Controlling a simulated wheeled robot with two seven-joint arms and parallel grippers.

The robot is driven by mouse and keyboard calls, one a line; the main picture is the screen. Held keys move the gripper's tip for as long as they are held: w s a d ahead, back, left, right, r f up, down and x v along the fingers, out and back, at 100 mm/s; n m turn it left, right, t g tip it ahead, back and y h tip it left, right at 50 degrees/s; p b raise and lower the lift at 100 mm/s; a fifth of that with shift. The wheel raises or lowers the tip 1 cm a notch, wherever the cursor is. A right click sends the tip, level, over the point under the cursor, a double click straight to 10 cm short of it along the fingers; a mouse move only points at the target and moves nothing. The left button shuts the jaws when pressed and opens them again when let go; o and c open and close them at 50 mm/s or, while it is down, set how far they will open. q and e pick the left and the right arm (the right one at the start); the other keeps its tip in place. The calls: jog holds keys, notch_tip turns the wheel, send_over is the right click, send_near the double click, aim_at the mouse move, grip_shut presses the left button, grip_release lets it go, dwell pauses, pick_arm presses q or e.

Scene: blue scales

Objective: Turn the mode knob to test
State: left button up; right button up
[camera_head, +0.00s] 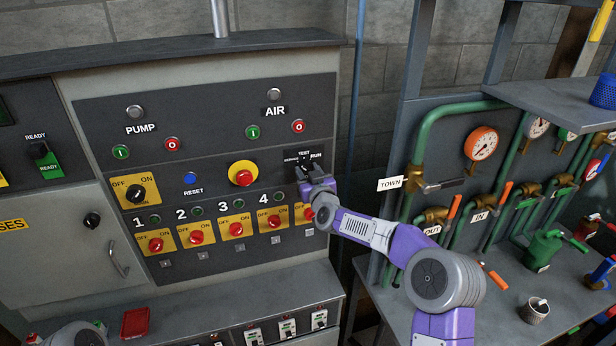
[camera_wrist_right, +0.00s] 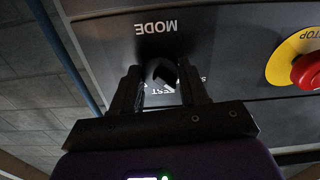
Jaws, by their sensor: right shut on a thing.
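The mode knob (camera_wrist_right: 163,72) is a small black knob on a dark panel. In the wrist view it sits between the two fingers of my right gripper (camera_wrist_right: 161,90), which is shut on it. The word MODE shows upside down above the knob, and part of the TEST label shows below it. In the head view my right gripper (camera_head: 304,170) reaches the panel from the right and hides the knob. The TEST label (camera_head: 304,153) and the RUN label (camera_head: 316,156) show just above the gripper. I cannot tell which label the knob points to. My left gripper is not in view.
A red stop button on yellow (camera_head: 243,174) is left of the gripper. A row of red OFF/ON switches (camera_head: 236,229) is below. AIR buttons (camera_head: 252,132) are above. Green pipes with gauges (camera_head: 481,144) and a grey bench stand at the right.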

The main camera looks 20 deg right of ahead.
jog(key=m+b, duration=0.7)
jog(key=m, duration=0.1)
jog(key=shift+m+b, duration=0.3)
jog(key=shift+m, duration=0.1)
dwell(0.4)
jog(key=o, duration=1.1)
jog(key=shift+c, duration=0.2)
jog(key=s+b, duration=0.2)
jog(key=s, duration=0.5)
jog(key=shift+s, duration=0.3)
